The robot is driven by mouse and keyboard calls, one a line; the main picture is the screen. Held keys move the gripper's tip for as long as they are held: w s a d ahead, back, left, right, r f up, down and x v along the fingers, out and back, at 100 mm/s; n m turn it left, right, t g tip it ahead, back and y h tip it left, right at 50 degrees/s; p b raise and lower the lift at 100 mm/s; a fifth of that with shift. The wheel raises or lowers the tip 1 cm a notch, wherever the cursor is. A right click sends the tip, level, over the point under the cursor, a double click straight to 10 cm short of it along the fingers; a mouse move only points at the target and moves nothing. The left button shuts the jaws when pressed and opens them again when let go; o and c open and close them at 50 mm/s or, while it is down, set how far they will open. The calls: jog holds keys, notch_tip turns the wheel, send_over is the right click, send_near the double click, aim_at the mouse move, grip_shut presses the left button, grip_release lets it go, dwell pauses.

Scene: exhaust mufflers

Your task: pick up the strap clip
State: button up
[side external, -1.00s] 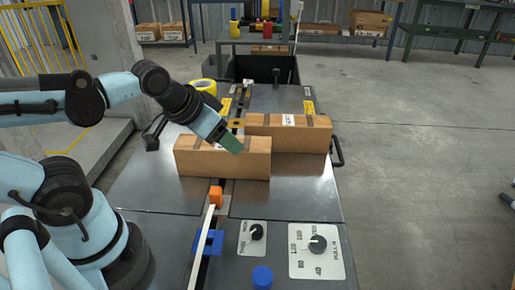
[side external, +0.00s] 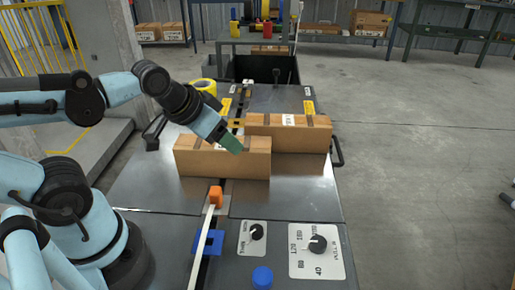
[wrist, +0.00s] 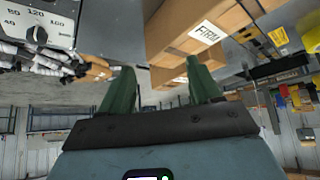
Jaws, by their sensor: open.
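An orange piece (side external: 216,197) that looks like the strap clip stands at the far end of a long pale strap (side external: 205,240) on the metal bench, in front of the nearer cardboard box. A blue bracket-like piece (side external: 208,242) sits by the strap nearer the camera; I cannot tell if it belongs to the clip. My gripper (side external: 232,145) is above the front of the nearer box, well above and behind the orange piece. In the wrist view its two green fingers (wrist: 161,85) are apart with nothing between them. I cannot make out the clip in the wrist view.
Two cardboard boxes, the nearer (side external: 222,160) and the farther (side external: 290,132), lie on the bench. A dial panel (side external: 316,252), a smaller knob panel (side external: 253,238) and a blue cap (side external: 262,277) are at the front. The bench right of the strap (side external: 285,203) is clear.

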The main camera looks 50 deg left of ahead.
aim_at(215, 190)
jog(key=shift+c, duration=0.5)
jog(key=shift+s+d+f+n+g, duration=0.2)
jog(key=shift+s+f+n+g, duration=0.45)
jog(key=shift+f+n+g, duration=1.2)
jog(key=shift+s+d+f+n+g, duration=0.15)
jog(key=shift+s+f+n+g, duration=0.75)
jog(key=shift+f, duration=1.8)
jog(key=shift+s+d+f+n+g, duration=0.3)
jog(key=shift+f+n+g, duration=0.55)
jog(key=shift+f+n, duration=1.2)
jog(key=shift+a+f+m, duration=0.1)
jog(key=shift+f+m, duration=0.15)
jog(key=shift+m, duration=0.05)
jog(key=shift+c, duration=0.4)
jog(key=c, duration=0.9)
